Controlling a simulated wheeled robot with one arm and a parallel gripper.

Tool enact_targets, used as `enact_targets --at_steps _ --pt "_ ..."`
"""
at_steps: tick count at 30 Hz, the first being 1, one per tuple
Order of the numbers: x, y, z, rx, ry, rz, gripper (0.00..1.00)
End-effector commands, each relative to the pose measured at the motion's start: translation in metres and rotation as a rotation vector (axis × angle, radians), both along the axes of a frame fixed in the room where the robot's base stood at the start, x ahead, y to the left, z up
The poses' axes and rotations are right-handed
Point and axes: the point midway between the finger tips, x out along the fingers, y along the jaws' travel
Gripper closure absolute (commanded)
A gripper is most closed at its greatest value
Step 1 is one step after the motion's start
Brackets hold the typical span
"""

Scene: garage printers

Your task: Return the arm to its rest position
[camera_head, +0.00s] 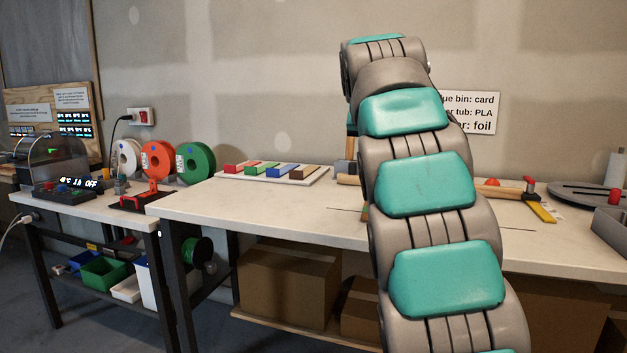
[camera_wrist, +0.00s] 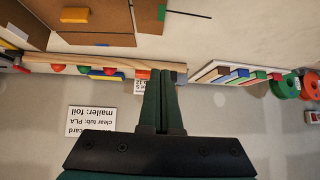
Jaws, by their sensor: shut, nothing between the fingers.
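My arm, grey with teal pads, rises through the right half of the head view, in front of the workbench (camera_head: 260,208). It reaches up to the wall level, and its far end curves over at the top. My gripper does not show in the head view. In the wrist view my gripper (camera_wrist: 165,76) is shut, with its dark green fingers together and nothing between them. The wrist picture is upside down, with the wall sign (camera_wrist: 90,121) at lower left. The fingers appear clear of the bench things seen behind them.
The bench bears a white board (camera_head: 275,179) of coloured blocks and a grey turntable (camera_head: 585,192) at right. Red, white and green spools (camera_head: 196,163) stand at left beside a small machine (camera_head: 58,165). Cardboard boxes (camera_head: 289,281) sit below. The wall sign (camera_head: 480,113) is partly hidden by my arm.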

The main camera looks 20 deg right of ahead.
Motion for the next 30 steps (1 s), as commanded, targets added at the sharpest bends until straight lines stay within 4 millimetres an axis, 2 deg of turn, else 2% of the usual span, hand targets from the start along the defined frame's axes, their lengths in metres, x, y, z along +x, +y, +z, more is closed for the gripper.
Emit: enact_targets --at_steps 5,8,11,20,26,30 --pt "-0.007 0.004 -0.008 0.006 0.024 0.004 1.00" --pt "-0.021 0.012 -0.026 0.018 0.074 0.015 1.00" --pt "-0.043 0.022 -0.049 0.035 0.139 0.031 1.00" --pt "-0.126 0.060 -0.135 0.094 0.346 0.107 1.00" --pt "-0.196 0.090 -0.196 0.132 0.488 0.176 1.00" --pt "-0.249 0.110 -0.239 0.155 0.584 0.235 1.00"
